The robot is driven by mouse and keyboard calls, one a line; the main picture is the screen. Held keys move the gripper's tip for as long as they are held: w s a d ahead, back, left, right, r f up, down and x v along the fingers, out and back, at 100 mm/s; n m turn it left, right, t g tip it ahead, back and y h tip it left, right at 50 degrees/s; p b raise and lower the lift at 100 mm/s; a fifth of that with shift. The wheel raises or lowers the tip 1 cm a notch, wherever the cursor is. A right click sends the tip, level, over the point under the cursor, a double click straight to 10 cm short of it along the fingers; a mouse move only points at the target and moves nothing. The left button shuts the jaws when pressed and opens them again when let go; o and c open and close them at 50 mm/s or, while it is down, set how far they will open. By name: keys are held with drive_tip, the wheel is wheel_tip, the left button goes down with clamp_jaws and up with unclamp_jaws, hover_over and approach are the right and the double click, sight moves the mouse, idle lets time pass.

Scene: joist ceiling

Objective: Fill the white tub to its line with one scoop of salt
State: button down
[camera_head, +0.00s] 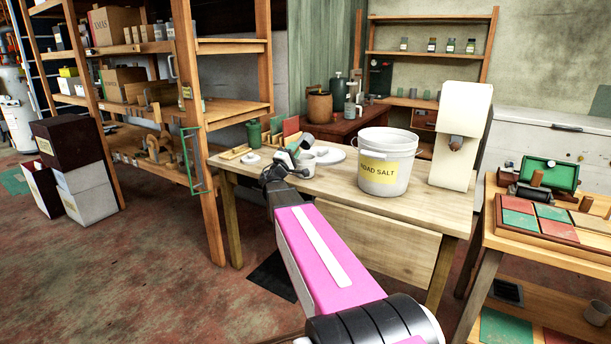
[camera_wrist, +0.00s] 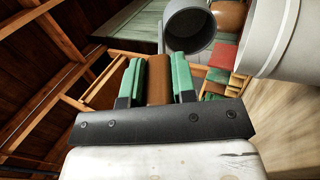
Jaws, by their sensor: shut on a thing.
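My gripper (camera_head: 283,170) is over the left part of the wooden table (camera_head: 425,205). In the wrist view its green fingers (camera_wrist: 158,80) are shut on an upright brown handle (camera_wrist: 158,75). A grey round cup with a dark inside (camera_wrist: 190,28) is just beyond the fingers; I cannot tell if it joins the handle. A pale cup shows beside the gripper in the head view (camera_head: 305,163). The large white bucket labelled ROAD SALT (camera_head: 386,160) stands right of the gripper; its contents are hidden. A small white round thing (camera_head: 252,158), possibly the tub, is left of the gripper; no line is visible.
A white plate (camera_head: 330,154) lies behind the gripper. A green can (camera_head: 254,133) and coloured tiles (camera_head: 291,127) stand at the table's back left. A tall white dispenser-like stand (camera_head: 460,135) is at the right end. Wooden shelving (camera_head: 205,150) rises close on the left.

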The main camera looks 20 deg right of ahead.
drive_tip(key=shift+f, duration=0.1)
drive_tip(key=shift+a+f+t+h, duration=0.1)
drive_tip(key=shift+f+t+h, duration=0.05)
drive_tip(key=shift+t+h, duration=0.2)
idle(0.4)
drive_tip(key=shift+s+f+h, duration=0.1)
drive_tip(key=shift+f+h, duration=0.15)
drive_tip(key=shift+f, duration=0.05)
idle(0.3)
drive_tip(key=shift+f+t, duration=0.35)
drive_tip(key=shift+a+h, duration=0.1)
drive_tip(key=shift+h, duration=0.2)
